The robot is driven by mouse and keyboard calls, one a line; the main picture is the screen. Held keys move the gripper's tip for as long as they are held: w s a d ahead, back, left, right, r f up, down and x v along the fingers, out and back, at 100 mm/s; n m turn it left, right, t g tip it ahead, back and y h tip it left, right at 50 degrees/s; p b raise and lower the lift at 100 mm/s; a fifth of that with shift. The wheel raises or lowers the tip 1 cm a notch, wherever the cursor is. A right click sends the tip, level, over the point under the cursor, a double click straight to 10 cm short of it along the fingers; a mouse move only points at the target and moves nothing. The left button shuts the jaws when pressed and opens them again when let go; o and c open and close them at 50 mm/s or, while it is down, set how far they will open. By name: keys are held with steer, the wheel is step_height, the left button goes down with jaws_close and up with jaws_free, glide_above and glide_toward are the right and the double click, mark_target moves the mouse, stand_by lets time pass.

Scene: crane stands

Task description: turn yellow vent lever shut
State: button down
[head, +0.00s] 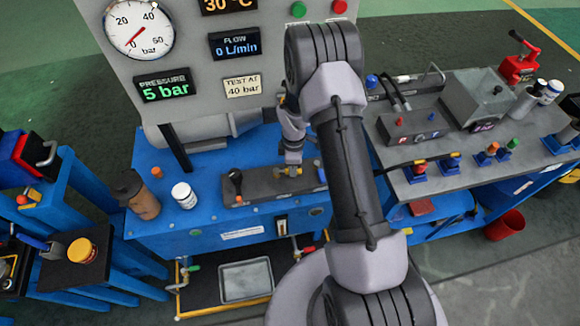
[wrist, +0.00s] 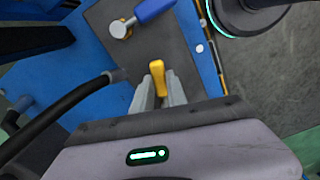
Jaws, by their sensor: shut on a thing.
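The yellow vent lever (wrist: 157,75) sits between the two fingers of my gripper (wrist: 158,92) in the wrist view, with the fingers closed on its sides. Its near end is hidden by the fingers. In the head view my gripper (head: 290,168) reaches down to the dark grey valve block (head: 262,187) on the blue bench, and only a bit of yellow shows at its tips. The lever's exact angle is hard to tell there.
A blue-handled lever (wrist: 152,10) is close beyond the yellow one. A black-knobbed lever (head: 236,180) stands on the block's left. A white jar (head: 184,195) and brown bottle (head: 140,198) stand left. The pressure display (head: 167,88) reads 5 bar.

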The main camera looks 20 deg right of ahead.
stand_by(0.4)
steer(key=c, duration=1.3)
jaws_free()
steer(key=shift+r, duration=0.15)
step_height(320, 180, up, 7)
steer(key=p, duration=0.2)
steer(key=shift+r+p, duration=0.15)
steer(key=shift+p, duration=0.2)
steer(key=shift+c, duration=0.3)
